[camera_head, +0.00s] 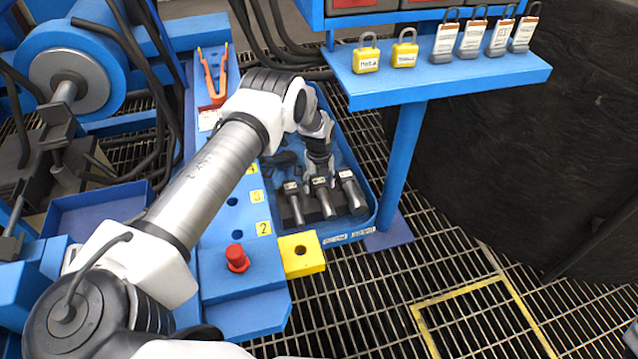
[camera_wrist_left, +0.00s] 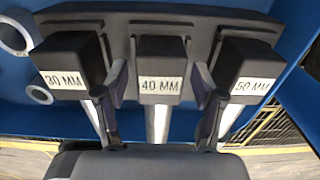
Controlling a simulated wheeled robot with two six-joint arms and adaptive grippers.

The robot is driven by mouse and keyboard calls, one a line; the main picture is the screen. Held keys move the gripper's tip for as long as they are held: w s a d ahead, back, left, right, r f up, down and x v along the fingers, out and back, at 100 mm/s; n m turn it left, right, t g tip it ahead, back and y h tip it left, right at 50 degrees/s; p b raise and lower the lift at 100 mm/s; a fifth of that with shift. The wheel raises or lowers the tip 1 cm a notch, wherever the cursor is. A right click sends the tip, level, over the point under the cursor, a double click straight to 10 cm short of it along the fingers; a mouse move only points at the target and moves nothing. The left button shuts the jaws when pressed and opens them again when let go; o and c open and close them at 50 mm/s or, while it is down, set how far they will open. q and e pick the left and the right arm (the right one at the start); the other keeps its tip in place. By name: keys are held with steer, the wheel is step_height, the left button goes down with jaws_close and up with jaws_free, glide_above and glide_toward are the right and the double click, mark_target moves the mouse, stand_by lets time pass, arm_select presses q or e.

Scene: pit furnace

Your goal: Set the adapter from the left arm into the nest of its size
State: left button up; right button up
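Three adapters with dark square heads and grey metal shafts lie side by side in the blue tray (camera_head: 358,232). In the left wrist view their labels read 30 MM (camera_wrist_left: 64,80), 40 MM (camera_wrist_left: 161,84) and 50 MM (camera_wrist_left: 252,86). My left gripper (camera_head: 318,172) reaches down over the tray at their head ends. In the wrist view its fingers (camera_wrist_left: 160,115) stand apart on both sides of the 40 MM adapter, with gaps visible beside its shaft. Two pale-rimmed round openings (camera_wrist_left: 40,95) show at the left there; their sizes cannot be read.
A blue bench strip with holes and yellow number tags (camera_head: 262,228) runs left of the tray. A red button (camera_head: 237,258) and a yellow block with a hole (camera_head: 301,254) are at its near end. A shelf with padlocks (camera_head: 450,82) overhangs at the right, on a blue post (camera_head: 401,165).

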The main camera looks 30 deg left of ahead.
arm_select(q)
steer(key=shift+r+p, duration=0.25)
steer(key=shift+p, duration=0.05)
step_height(320, 180, up, 7)
steer(key=p, duration=0.3)
steer(key=shift+r, duration=0.2)
